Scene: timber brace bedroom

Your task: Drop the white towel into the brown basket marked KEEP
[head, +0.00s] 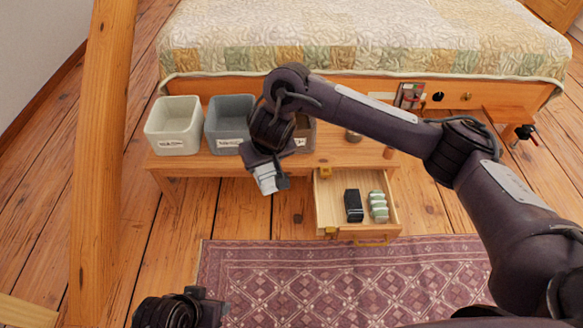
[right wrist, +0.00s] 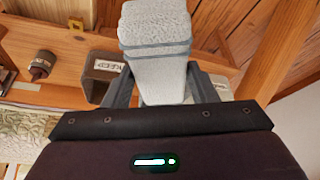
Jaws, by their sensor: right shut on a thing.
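The white towel (head: 267,180) is a small folded bundle with grey bands, also large in the right wrist view (right wrist: 155,45). My right gripper (head: 266,176) is shut on it and holds it in the air before the bench's front edge. The brown basket (head: 306,132) stands on the bench, mostly hidden behind my right wrist; part of its pale label shows. In the right wrist view the brown basket (right wrist: 98,84) is left of the towel and apart from it. My left gripper (head: 208,304) is at the bottom edge; its jaws are unclear.
A white bin (head: 174,127) and a grey bin (head: 229,117) stand left of the brown basket on the wooden bench (head: 350,143). An open drawer (head: 328,205) holds a black item (head: 353,205) and green rolls (head: 378,206). A timber post (head: 98,150) rises at left.

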